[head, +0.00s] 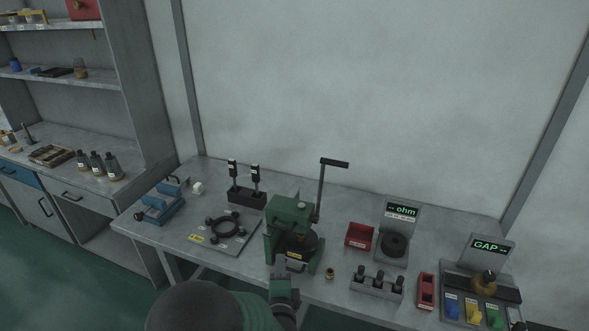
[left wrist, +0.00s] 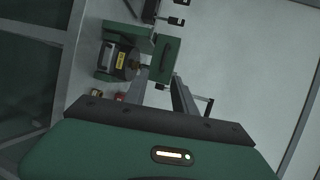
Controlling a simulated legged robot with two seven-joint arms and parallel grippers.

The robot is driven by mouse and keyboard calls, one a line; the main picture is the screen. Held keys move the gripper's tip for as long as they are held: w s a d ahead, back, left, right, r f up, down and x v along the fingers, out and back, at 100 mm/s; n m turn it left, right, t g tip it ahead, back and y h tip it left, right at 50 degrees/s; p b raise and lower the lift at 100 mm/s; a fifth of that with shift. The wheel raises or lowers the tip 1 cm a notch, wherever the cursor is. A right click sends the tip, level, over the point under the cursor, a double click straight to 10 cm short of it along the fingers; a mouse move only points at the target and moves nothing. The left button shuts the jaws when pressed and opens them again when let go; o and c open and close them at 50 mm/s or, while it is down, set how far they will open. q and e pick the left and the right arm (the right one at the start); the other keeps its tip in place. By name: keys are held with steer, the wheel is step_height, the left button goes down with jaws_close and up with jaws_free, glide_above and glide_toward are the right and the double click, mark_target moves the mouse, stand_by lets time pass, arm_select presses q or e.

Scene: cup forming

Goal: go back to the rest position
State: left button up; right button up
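My left gripper (head: 290,266) reaches in from the bottom of the head view, in front of the green press (head: 290,215) with its raised black lever handle. In the left wrist view, its two grey fingers (left wrist: 162,82) stand apart with nothing seen between them, and the press (left wrist: 124,52) lies beyond them. Whether the fingers touch the press cannot be told. A small brass cup-like piece (head: 330,273) stands on the table right of the press. My right gripper is in neither view.
Shelves stand at left.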

arm_select(q)
steer(key=s+a+f+n+g, duration=0.1)
steer(key=s+a+n+g, duration=0.3)
steer(key=s+n, duration=0.2)
steer(key=s+a+f+n+g, duration=0.2)
steer(key=s+a+n+g, duration=0.2)
steer(key=s, duration=0.6)
steer(key=s+a+f+n+g+h, duration=0.1)
steer(key=s+a+n+g, duration=0.3)
steer(key=s+n, duration=0.3)
steer(key=shift+s+a+f+n+g, duration=0.3)
steer(key=shift+s+a+f+g, duration=0.1)
steer(key=shift+s+a, duration=0.25)
steer(key=shift+w+a, duration=0.1)
steer(key=shift+a, duration=0.25)
